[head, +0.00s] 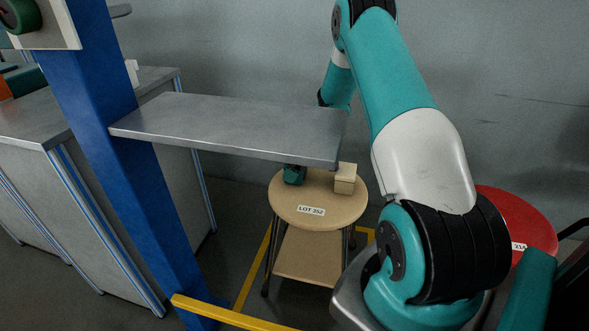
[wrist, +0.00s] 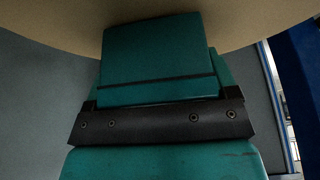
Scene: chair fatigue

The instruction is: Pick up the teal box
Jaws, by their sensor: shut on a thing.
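The teal box (wrist: 155,55) fills the upper middle of the wrist view, with a thin dark line across its lower part. My gripper (wrist: 160,98) is shut on it; the black bar and teal body of the gripper show below the box. The round beige stool top (wrist: 270,18) is close to the box; I cannot tell whether they touch. In the head view a small dark teal shape shows at the back left of the stool (head: 322,207), just under the grey shelf. The shelf hides most of my gripper there, so box and gripper are hard to tell apart.
The grey shelf (head: 220,125) juts from a blue post (head: 110,130) over the stool's back. A beige block (head: 345,179) stands on the stool, right of the teal shape. A red stool (head: 515,222) is at right, a grey cabinet (head: 100,200) at left.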

